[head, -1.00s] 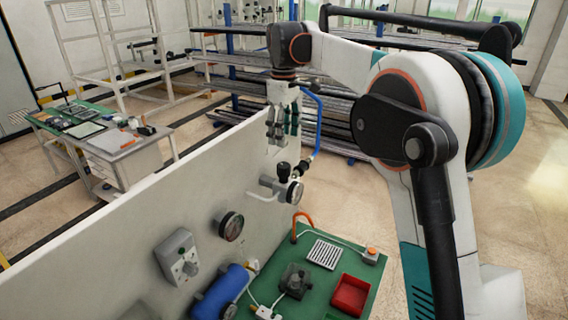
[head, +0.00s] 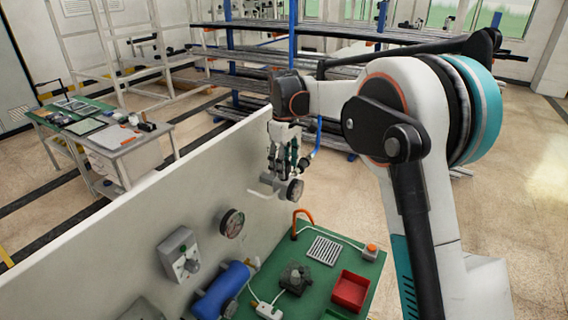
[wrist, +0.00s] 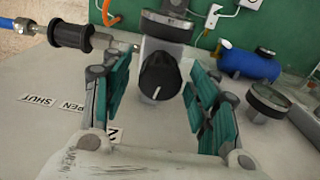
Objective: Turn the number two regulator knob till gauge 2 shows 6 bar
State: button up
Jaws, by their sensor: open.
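The black regulator knob (wrist: 160,77) with a white pointer line is in the middle of the wrist view. A partly hidden label that looks like a 2 (wrist: 113,134) is below it on the panel. My gripper (head: 282,166) is open, and its teal-padded fingers stand on either side of the knob with gaps showing. A round gauge (head: 295,190) sits on the regulator body (head: 270,181); in the wrist view this gauge (wrist: 166,24) is nearly edge-on. Its reading cannot be made out. In the head view, my gripper hides the knob.
A second gauge (head: 231,223), a grey switch box (head: 178,255) and a blue cylinder (head: 222,288) are along the white panel (head: 150,222). A green bench (head: 335,272) holds a red tray (head: 350,290). Labels SHUT (wrist: 35,99) and OPEN lie near a hose fitting (wrist: 70,34).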

jog(key=c, duration=1.1)
jog(key=shift+m, duration=0.4)
jog(key=m+b, duration=0.2)
jog(key=m, duration=0.2)
jog(key=shift+m+b, duration=0.75)
jog(key=shift+m, duration=2.05)
jog(key=o, duration=1.1)
jog(key=shift+r, duration=0.15)
